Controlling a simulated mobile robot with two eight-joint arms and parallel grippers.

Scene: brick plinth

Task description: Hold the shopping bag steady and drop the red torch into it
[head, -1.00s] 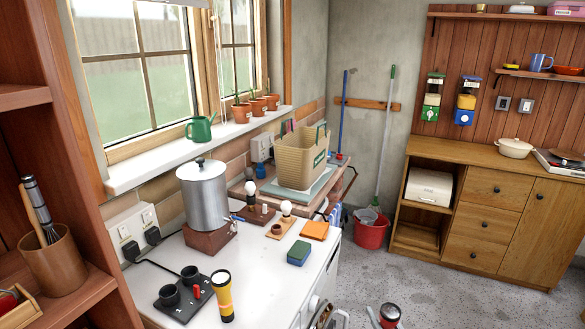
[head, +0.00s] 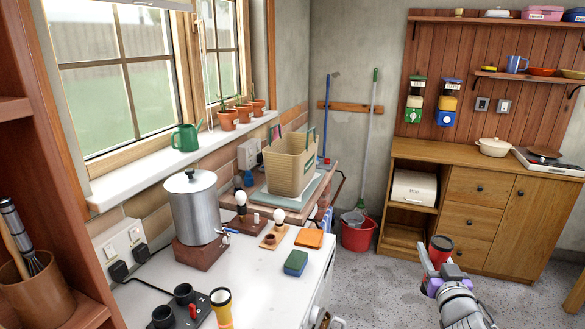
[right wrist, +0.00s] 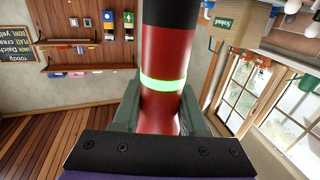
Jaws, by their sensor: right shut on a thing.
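The shopping bag (head: 285,173) is tan with green handles. It stands upright on a tray on the side table beyond the white worktop. My right gripper (head: 434,268) is raised over the floor at lower right, well to the right of the bag. It is shut on the red torch (head: 441,244), whose dark end points up. In the right wrist view the torch (right wrist: 160,112) sits between the fingers, with a pale green band around its red body. The bag (right wrist: 222,22) shows upside down there. My left gripper is not in view.
The white worktop (head: 262,300) holds a metal urn (head: 194,207), a yellow torch (head: 222,308), lamp bulbs and a green-and-blue sponge (head: 296,263). A red bucket (head: 358,235) stands on the floor. Open floor lies between worktop and wooden cabinet (head: 480,215).

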